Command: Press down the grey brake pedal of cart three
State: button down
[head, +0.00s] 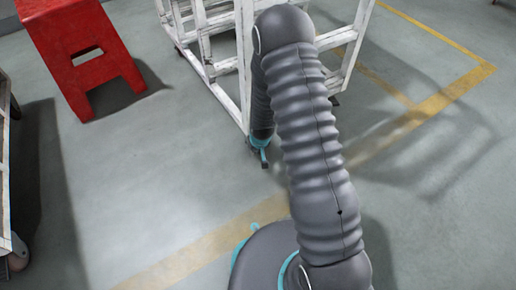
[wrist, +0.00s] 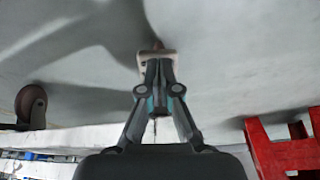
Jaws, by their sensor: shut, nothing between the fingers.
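A white-framed cart (head: 246,60) stands at the top middle of the head view, partly behind my arm. My gripper (head: 264,163) points down beside the cart's near lower corner, close to the floor. In the wrist view my gripper (wrist: 157,62) is shut and holds nothing. A small pale piece and a reddish-brown bit show at its fingertips, too small to identify. Whether the fingertips touch anything cannot be told.
A red stool (head: 84,50) stands on the floor left of the cart, also in the wrist view (wrist: 285,155). Another cart's edge (head: 5,215) with a caster (head: 18,260) is at far left. The grey floor (head: 150,180) between them is clear, with yellow lines.

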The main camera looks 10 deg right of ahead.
jog(key=shift+f+b, duration=0.6)
jog(key=shift+f, duration=0.15)
jog(key=shift+s, duration=0.1)
jog(key=s+r+p, duration=0.3)
jog(key=s+r, duration=0.3)
jog(key=r, duration=0.1)
jog(key=shift+s+d+p, duration=0.3)
jog(key=shift+s+d, duration=0.05)
jog(key=shift+r, duration=0.1)
dwell(0.3)
